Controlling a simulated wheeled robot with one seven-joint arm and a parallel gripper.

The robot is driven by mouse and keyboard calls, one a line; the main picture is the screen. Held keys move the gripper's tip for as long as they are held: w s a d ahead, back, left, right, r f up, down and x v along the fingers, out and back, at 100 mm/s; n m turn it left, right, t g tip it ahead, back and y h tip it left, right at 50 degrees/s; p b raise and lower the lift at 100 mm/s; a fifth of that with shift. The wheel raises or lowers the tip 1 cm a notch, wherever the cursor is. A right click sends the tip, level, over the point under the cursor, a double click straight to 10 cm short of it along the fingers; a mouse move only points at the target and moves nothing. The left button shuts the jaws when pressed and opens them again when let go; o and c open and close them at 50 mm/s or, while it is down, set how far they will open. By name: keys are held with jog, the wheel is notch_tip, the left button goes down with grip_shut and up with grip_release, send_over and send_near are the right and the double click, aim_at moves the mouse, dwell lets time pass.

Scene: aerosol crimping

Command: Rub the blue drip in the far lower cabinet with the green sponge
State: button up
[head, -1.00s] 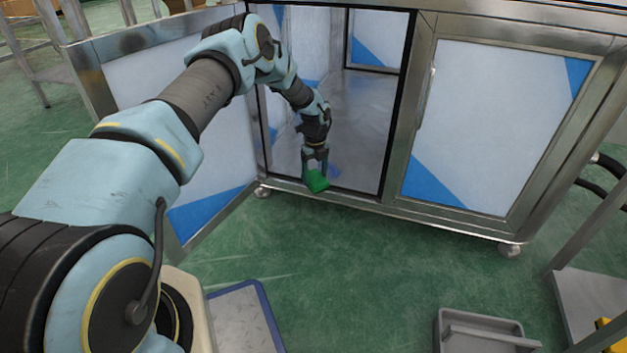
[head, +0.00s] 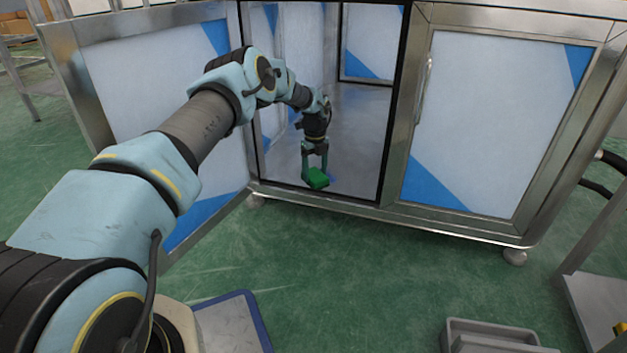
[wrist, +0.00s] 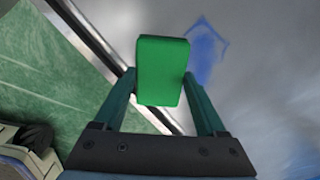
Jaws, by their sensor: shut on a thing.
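The green sponge (head: 317,178) is held between the fingers of my gripper (head: 315,165), just inside the cabinet opening and close to its front sill. In the wrist view the green sponge (wrist: 163,70) sits between the two fingertips of my gripper (wrist: 160,85). The blue drip (wrist: 204,50) is a smeared mark on the grey cabinet floor, just right of the sponge in the wrist view. In the head view the drip is hidden or too faint to tell. I cannot tell whether the sponge touches the floor.
The cabinet's left door (head: 165,100) stands open beside my arm. The right door (head: 490,115) is closed. A metal front sill (head: 330,202) edges the opening. A grey bin (head: 495,335) stands on the green floor at the lower right.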

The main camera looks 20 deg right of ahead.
aim_at(318, 169)
jog(key=shift+w+d, duration=0.1)
jog(key=shift+d, duration=0.05)
jog(key=shift+w+d+f+b, duration=0.2)
jog(key=shift+w+d+b, duration=0.1)
jog(key=shift+b, duration=0.55)
jog(key=w+d+b, duration=0.1)
jog(key=b, duration=0.1)
jog(key=shift+b, duration=0.4)
jog(key=shift+w+d+r+b, duration=0.15)
jog(key=shift+w+d+b, duration=0.15)
jog(key=shift+b, duration=0.4)
jog(key=shift+a, duration=0.1)
jog(key=shift+r+p, duration=2.15)
jog(key=shift+r, duration=0.9)
notch_tip(318, 169, up, 3)
jog(key=shift+p, duration=1.1)
